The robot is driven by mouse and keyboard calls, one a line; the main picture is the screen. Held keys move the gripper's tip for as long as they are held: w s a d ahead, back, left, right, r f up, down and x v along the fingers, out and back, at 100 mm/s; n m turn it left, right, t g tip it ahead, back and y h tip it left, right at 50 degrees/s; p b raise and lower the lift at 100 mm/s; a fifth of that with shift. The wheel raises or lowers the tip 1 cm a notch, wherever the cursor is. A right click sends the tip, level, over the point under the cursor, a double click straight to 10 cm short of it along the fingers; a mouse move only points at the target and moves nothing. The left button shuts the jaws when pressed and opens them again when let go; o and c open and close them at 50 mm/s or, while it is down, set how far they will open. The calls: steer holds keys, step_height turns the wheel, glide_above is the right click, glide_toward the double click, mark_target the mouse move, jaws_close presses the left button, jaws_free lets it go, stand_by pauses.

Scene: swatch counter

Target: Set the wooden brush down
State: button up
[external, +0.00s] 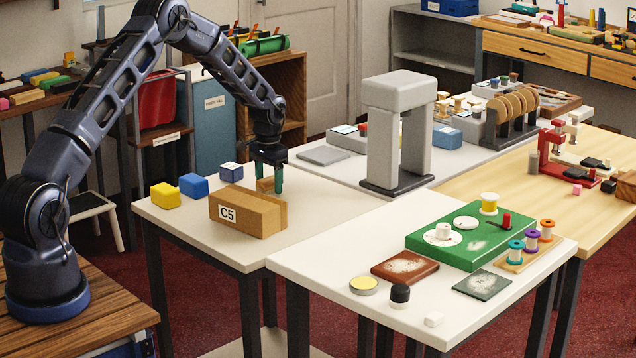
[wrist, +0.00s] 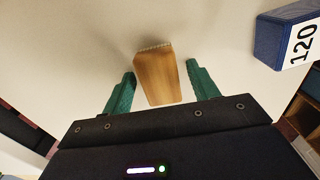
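The wooden brush (wrist: 157,78) is a tan block with pale bristles along its far edge. In the wrist view it lies between my gripper's green fingers (wrist: 161,82), with a gap showing on each side. It appears to rest on the pale table, with a soft shadow beside it. My gripper (external: 269,178) is open and points down over the table in the external view. There the brush (external: 265,185) shows only in part, behind the cardboard-brown C5 block (external: 243,215).
A yellow block (external: 165,195), a blue block (external: 194,185) and a dark blue block (external: 231,172) stand left of my gripper. The dark blue one, marked 120 (wrist: 287,38), is at the wrist view's upper right.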

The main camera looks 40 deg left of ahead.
steer(key=shift+r, duration=0.1)
step_height(320, 180, up, 11)
step_height(320, 180, up, 16)
steer(key=t, duration=0.1)
glide_above(269, 179)
steer(key=s+d, duration=0.6)
steer(key=s, duration=0.3)
steer(key=s+d+r+t, duration=0.1)
steer(key=s+d+r, duration=0.2)
steer(key=s+r, duration=0.35)
steer(key=s+d+r, duration=0.3)
steer(key=s+r, duration=0.2)
steer(key=s, duration=0.3)
steer(key=s+d+r+t, duration=0.1)
steer(key=s+d+r, duration=0.1)
steer(key=s, duration=0.7)
steer(key=s+d+r, duration=0.2)
steer(key=s+d, duration=0.1)
steer(key=s, duration=0.6)
steer(key=s+d+f, duration=0.1)
steer(key=s, duration=0.7)
steer(key=s+d+f+t, duration=0.1)
steer(key=s+f, duration=0.1)
steer(key=s, duration=0.6)
steer(key=shift+f+t, duration=0.3)
